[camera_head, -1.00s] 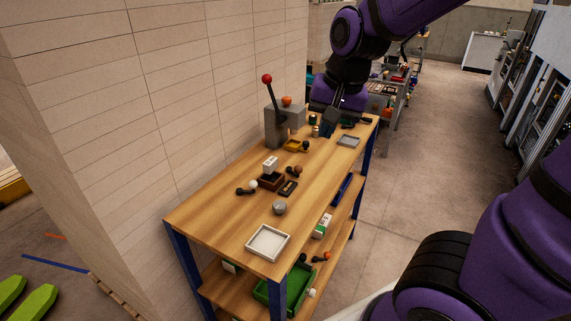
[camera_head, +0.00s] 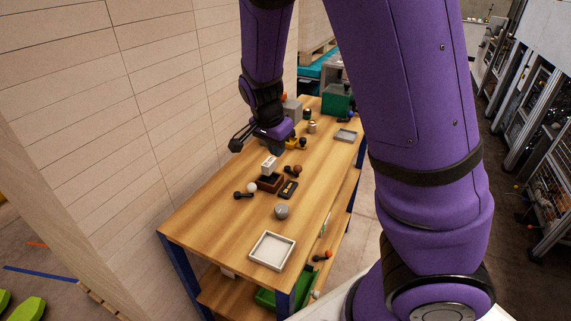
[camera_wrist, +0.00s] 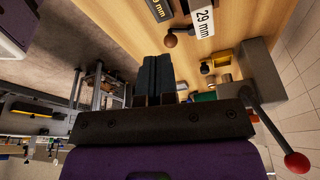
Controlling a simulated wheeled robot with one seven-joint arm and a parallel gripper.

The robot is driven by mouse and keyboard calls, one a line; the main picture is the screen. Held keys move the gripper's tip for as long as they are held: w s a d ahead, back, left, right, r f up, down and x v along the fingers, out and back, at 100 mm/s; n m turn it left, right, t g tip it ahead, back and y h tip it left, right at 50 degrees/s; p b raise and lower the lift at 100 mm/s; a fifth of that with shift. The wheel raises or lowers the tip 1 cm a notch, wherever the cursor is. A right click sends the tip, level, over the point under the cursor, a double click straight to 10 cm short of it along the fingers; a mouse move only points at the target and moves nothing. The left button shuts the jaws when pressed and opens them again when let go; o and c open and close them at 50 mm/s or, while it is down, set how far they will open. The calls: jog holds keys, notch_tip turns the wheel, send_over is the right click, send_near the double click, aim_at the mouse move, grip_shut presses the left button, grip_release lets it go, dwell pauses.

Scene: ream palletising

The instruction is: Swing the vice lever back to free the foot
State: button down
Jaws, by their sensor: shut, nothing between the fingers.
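The vice is a grey block, partly hidden behind my arm in the head view (camera_head: 293,108). It also shows at the right of the wrist view (camera_wrist: 262,72). Its lever, a dark rod with a red ball (camera_wrist: 296,163), slants out from the block in the wrist view. The lever is hidden in the head view. My gripper (camera_head: 279,146) is over the bench, on the near side of the vice. Its dark fingers (camera_wrist: 152,78) are together and empty, apart from the lever. I cannot make out the foot clearly.
The wooden bench (camera_head: 225,210) carries a yellow bracket (camera_head: 297,144), a white block on a dark base (camera_head: 268,165), a grey ball (camera_head: 281,212), a white tray (camera_head: 271,250) and small ball-ended parts. A tiled wall (camera_head: 150,100) runs along its left side.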

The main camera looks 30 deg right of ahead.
aim_at(294, 169)
jog(key=shift+w+a+f+m, duration=0.1)
jog(key=shift+w+f+m, duration=0.25)
jog(key=shift+w, duration=0.35)
jog(key=x, duration=1)
jog(key=shift+d, duration=0.35)
jog(key=shift+w+d+f, duration=0.1)
jog(key=shift+w+d, duration=0.1)
jog(key=shift+d, duration=0.7)
jog(key=shift+w+d+f, duration=0.1)
jog(key=shift+w+d, duration=0.1)
jog(key=shift+d, duration=0.2)
jog(key=shift+w+d+f, duration=0.1)
jog(key=shift+w+d, duration=0.05)
jog(key=shift+d, duration=0.3)
